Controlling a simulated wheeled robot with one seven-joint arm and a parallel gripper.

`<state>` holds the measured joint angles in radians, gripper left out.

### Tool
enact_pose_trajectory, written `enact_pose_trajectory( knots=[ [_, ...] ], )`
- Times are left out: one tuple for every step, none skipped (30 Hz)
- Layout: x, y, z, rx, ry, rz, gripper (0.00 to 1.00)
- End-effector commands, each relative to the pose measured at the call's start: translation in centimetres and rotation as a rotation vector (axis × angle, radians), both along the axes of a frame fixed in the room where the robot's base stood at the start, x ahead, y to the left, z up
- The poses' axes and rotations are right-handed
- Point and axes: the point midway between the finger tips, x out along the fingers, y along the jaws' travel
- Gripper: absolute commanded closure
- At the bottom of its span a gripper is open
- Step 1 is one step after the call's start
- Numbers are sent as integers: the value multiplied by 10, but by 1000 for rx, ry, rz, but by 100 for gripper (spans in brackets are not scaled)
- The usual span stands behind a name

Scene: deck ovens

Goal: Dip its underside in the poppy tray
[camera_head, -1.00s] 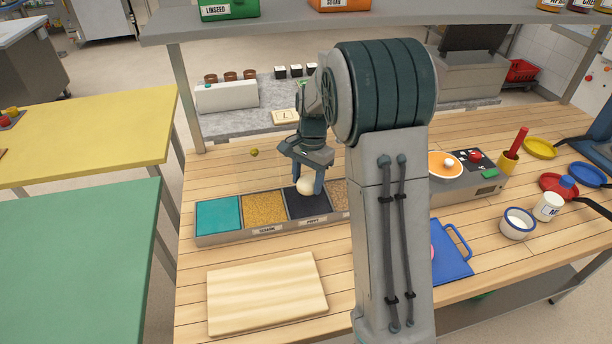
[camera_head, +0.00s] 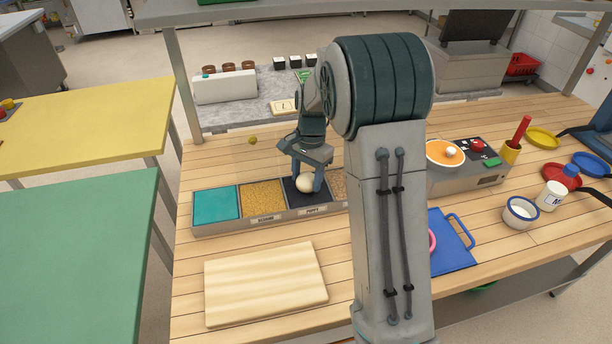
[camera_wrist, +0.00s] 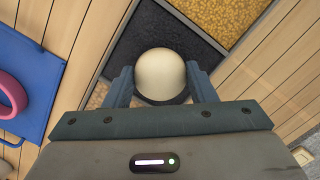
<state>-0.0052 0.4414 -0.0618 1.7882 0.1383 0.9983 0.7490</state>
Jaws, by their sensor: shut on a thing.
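My gripper (camera_head: 305,180) is shut on a pale, round dough ball (camera_head: 306,183), one finger on each side. The ball is over the dark poppy tray (camera_head: 297,199), the compartment labelled POPPY. In the wrist view the ball (camera_wrist: 160,74) sits between the fingertips, with the dark poppy tray (camera_wrist: 140,38) around and behind it. The underside of the ball is hidden, so I cannot tell whether it touches the seeds.
Left of the poppy tray are a golden sesame tray (camera_head: 262,195) and a teal compartment (camera_head: 216,204). A light wooden board (camera_head: 266,284) lies in front. A blue board (camera_head: 450,243) with a pink ring lies right of my arm. A small yellow-green ball (camera_head: 252,141) lies behind the trays.

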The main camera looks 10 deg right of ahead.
Motion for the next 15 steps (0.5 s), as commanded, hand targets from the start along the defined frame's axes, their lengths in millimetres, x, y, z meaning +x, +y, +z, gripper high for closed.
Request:
enact_pose_trajectory(
  knots=[
    [0, 0, 0, 0, 0, 0, 73],
    [0, 0, 0, 0, 0, 0, 73],
    [0, 0, -1, 0, 0, 0, 73],
    [0, 0, -1, 0, 0, 0, 73],
    [0, 0, -1, 0, 0, 0, 73],
    [0, 0, -2, 0, 0, 0, 73],
    [0, 0, -2, 0, 0, 0, 73],
    [0, 0, -2, 0, 0, 0, 73],
    [0, 0, -3, 0, 0, 0, 73],
    [0, 0, -3, 0, 0, 0, 73],
    [0, 0, -4, 0, 0, 0, 73],
    [0, 0, -4, 0, 0, 0, 73],
    [0, 0, -5, 0, 0, 0, 73],
    [0, 0, -5, 0, 0, 0, 73],
    [0, 0, -5, 0, 0, 0, 73]
  ],
)
